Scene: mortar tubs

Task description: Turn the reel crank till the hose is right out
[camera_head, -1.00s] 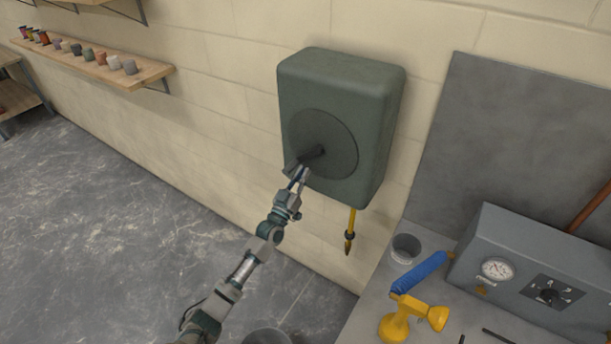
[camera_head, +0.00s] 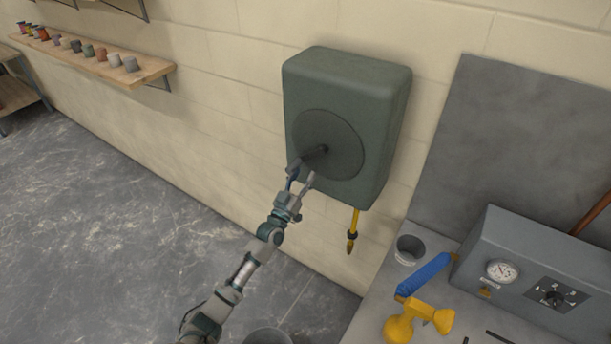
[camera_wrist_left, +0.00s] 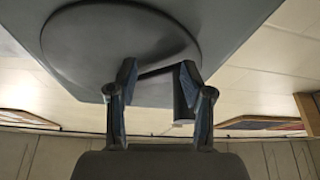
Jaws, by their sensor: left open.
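The green hose reel box (camera_head: 345,88) is fixed to the block wall, with a round disc (camera_head: 345,150) on its front. A dark crank (camera_head: 314,155) runs from the disc's middle towards the lower left. A short yellow hose end (camera_head: 353,228) with a dark tip hangs below the box. My left gripper (camera_head: 301,178) is open at the crank's outer end. In the left wrist view the crank's handle (camera_wrist_left: 184,92) lies between the open fingers (camera_wrist_left: 158,95), closer to the right one. My right gripper is not in view.
A wall shelf (camera_head: 125,70) with several small pots is at upper left. The floor at left is clear.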

